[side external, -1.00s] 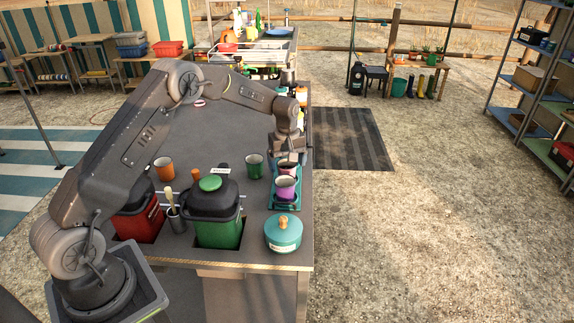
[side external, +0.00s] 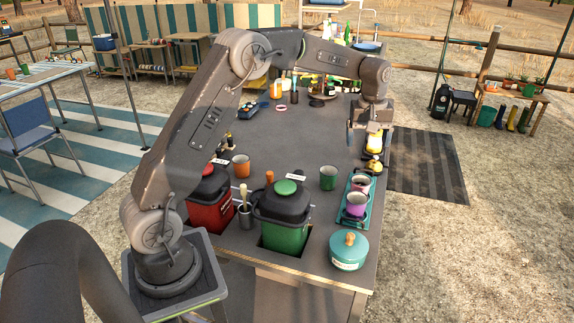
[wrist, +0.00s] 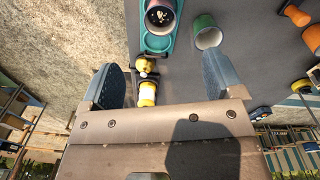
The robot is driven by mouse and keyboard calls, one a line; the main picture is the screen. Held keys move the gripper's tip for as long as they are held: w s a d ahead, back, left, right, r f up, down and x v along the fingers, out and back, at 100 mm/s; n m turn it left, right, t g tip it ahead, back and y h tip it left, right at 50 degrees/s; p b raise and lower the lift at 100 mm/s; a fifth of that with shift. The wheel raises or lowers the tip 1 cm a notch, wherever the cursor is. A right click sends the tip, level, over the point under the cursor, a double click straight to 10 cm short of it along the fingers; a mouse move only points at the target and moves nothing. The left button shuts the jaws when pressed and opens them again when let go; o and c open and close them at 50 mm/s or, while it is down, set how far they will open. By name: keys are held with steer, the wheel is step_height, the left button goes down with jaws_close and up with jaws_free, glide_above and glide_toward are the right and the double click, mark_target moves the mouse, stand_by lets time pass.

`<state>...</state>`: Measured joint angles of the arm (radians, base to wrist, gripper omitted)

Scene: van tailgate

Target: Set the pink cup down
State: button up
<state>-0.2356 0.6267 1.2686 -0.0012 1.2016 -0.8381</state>
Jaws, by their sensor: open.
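The pink cup (side external: 361,182) stands upright in the teal tray (side external: 351,225) near the right edge of the counter. A purple cup (side external: 356,205) stands in front of it in the same tray. In the wrist view a pink cup (wrist: 178,20) with dark contents shows at the top, in the tray (wrist: 157,46). My gripper (wrist: 163,85) is open with nothing between its fingers. In the side view it (side external: 365,142) hangs beyond the tray, above yellow items, apart from the cup.
A green cup (side external: 328,178) stands left of the tray. A teal pot (side external: 349,254) sits at the front corner. Green (side external: 282,220) and red (side external: 209,198) bins stand to the left. Yellow items (side external: 375,145) lie beyond the tray. The middle counter is mostly clear.

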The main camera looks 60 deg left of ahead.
steer(key=s+d+r+m+t, duration=0.1)
steer(key=s+d+r+m, duration=0.3)
steer(key=s, duration=0.4)
steer(key=s+d+r+m+t, duration=0.1)
steer(key=s+d+r+m, duration=0.1)
steer(key=s+d+r, duration=0.35)
steer(key=s+d+f+m+t, duration=0.1)
steer(key=s+m, duration=0.2)
steer(key=s, duration=0.6)
steer(key=s+d+f+m+t, duration=0.1)
steer(key=s+d+m+t, duration=0.1)
steer(key=s, duration=0.8)
steer(key=shift+m, duration=0.7)
steer(key=shift+w, duration=0.1)
